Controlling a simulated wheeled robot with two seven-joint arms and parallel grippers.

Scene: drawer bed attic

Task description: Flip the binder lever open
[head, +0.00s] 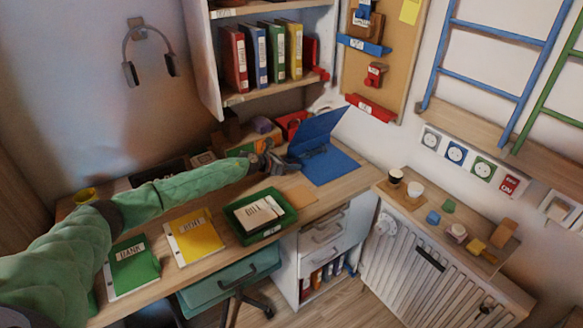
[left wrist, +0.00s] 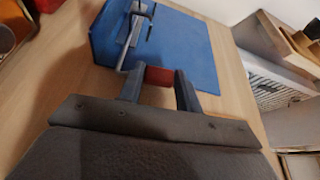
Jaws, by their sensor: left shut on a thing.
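The blue binder (head: 335,168) lies open on the desk with its cover (head: 316,133) raised, and its metal lever mechanism is on the flat side. In the left wrist view the binder (left wrist: 185,50) fills the upper middle, with a metal lever (left wrist: 130,45) running toward my fingers. My left gripper (head: 284,160) is at the binder's left edge. In the left wrist view my left gripper (left wrist: 158,88) is shut on a red piece (left wrist: 158,75) at the lever's near end. My right gripper is not in view.
A green tray (head: 262,228) with papers stands in front of my left arm. Yellow (head: 195,237) and green (head: 133,262) folders lie to its left. A shelf of binders (head: 262,52) hangs above the desk. A radiator (head: 410,275) with a cluttered top stands right.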

